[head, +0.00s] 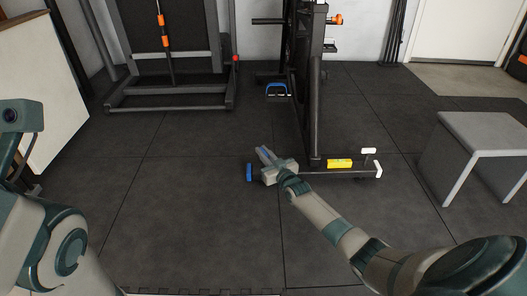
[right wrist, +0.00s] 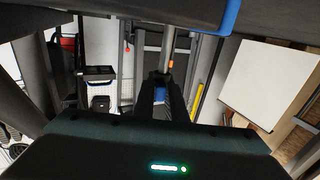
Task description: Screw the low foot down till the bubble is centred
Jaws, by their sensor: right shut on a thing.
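A dark exercise machine (head: 309,90) stands on the floor, with a low cross bar (head: 348,174) at its near end. A yellow level (head: 340,163) sits on that bar; its bubble is too small to read. The bar's left end has a blue cap (head: 249,173), its right end a white cap (head: 379,169). A white knob (head: 368,151) stands over the right end. My right gripper (head: 263,153) is at the left end, just right of the blue cap, shut on the foot there, which it mostly hides. My left arm shows at the left edge; its gripper is out of view.
A grey bench (head: 484,126) stands at the right. A treadmill-like frame (head: 168,100) stands at the back left, and a white board (head: 40,85) leans at the left. The dark tiled floor left of the bar is clear.

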